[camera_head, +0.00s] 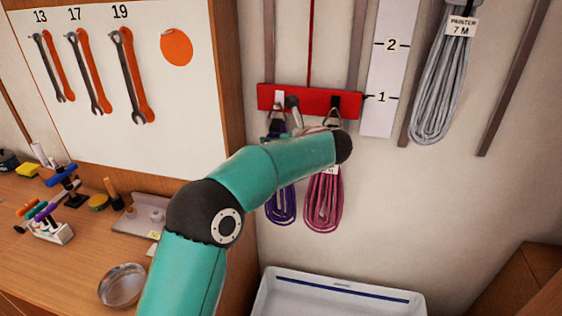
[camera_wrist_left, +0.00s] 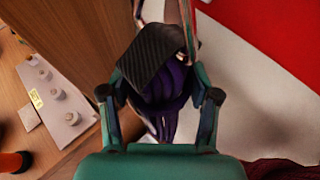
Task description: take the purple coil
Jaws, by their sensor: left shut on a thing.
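The purple coil (camera_head: 281,207) hangs below the left end of the red rack (camera_head: 312,101) in the head view. My left arm covers its middle. In the left wrist view the purple coil (camera_wrist_left: 166,92) is between the fingers of my left gripper (camera_wrist_left: 165,55), which is shut on its upper part. A black finger pad covers some of the strands. In the head view that gripper is mostly hidden behind my arm. I cannot tell whether the coil's loop still rests on its hook. My right gripper is not in view.
A pink coil (camera_head: 324,207) hangs close to the right of the purple one. A grey coil (camera_head: 441,85) hangs further right. A white bin (camera_head: 338,291) stands below. A wooden panel edge (camera_head: 228,80) is close on the left, above a workbench (camera_head: 75,255) with tools and a bowl.

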